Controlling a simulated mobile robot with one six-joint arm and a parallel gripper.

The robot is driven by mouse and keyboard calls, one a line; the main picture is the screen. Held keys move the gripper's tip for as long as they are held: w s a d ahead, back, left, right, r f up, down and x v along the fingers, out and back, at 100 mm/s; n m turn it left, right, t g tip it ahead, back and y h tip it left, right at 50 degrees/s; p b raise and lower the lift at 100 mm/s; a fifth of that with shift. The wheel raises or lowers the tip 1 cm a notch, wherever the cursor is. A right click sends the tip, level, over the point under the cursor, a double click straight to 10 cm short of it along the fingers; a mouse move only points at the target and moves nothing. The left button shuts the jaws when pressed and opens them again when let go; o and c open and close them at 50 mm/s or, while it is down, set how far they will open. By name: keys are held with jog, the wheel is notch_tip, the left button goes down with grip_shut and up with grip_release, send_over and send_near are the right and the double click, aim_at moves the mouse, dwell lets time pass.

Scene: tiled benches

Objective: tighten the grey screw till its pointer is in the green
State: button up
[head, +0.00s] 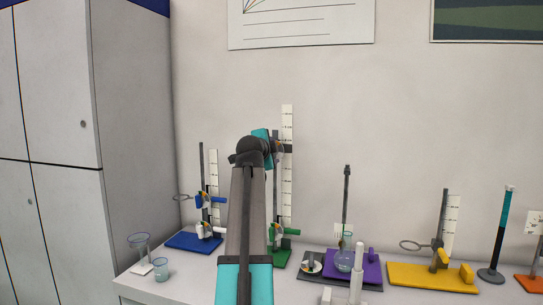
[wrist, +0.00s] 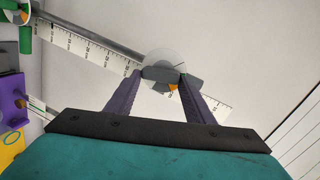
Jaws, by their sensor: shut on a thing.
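In the wrist view my gripper (wrist: 162,78) has its two purple fingers closed on the grey screw (wrist: 160,73), a grey bar between the fingertips. A pale round dial (wrist: 165,56) sits behind it, with a small orange patch (wrist: 172,87) below the screw. I cannot make out the green or where the pointer stands. In the head view my arm reaches up to the top of the tall stand on the green base (head: 281,261). A grey clamp (head: 285,148) shows there beside the white ruler (head: 287,180); my fingers are hidden behind my arm.
A purple block with a flask (head: 344,260), a yellow-based stand (head: 433,277) and a teal-and-black post (head: 500,235) are right. A green clamp (wrist: 20,14) shows at the wrist view's upper left.

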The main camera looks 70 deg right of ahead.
jog(key=shift+f+m+t+b, duration=0.2)
jog(key=shift+m+t+b, duration=0.1)
jog(key=shift+m+b, duration=0.3)
jog(key=o, duration=1.3)
jog(key=shift+r, duration=0.1)
jog(key=shift+c, duration=0.2)
jog(key=shift+a, duration=0.15)
jog(key=b+v, duration=0.1)
jog(key=v, duration=1.2)
jog(key=shift+a, duration=0.3)
jog(key=shift+r, duration=0.25)
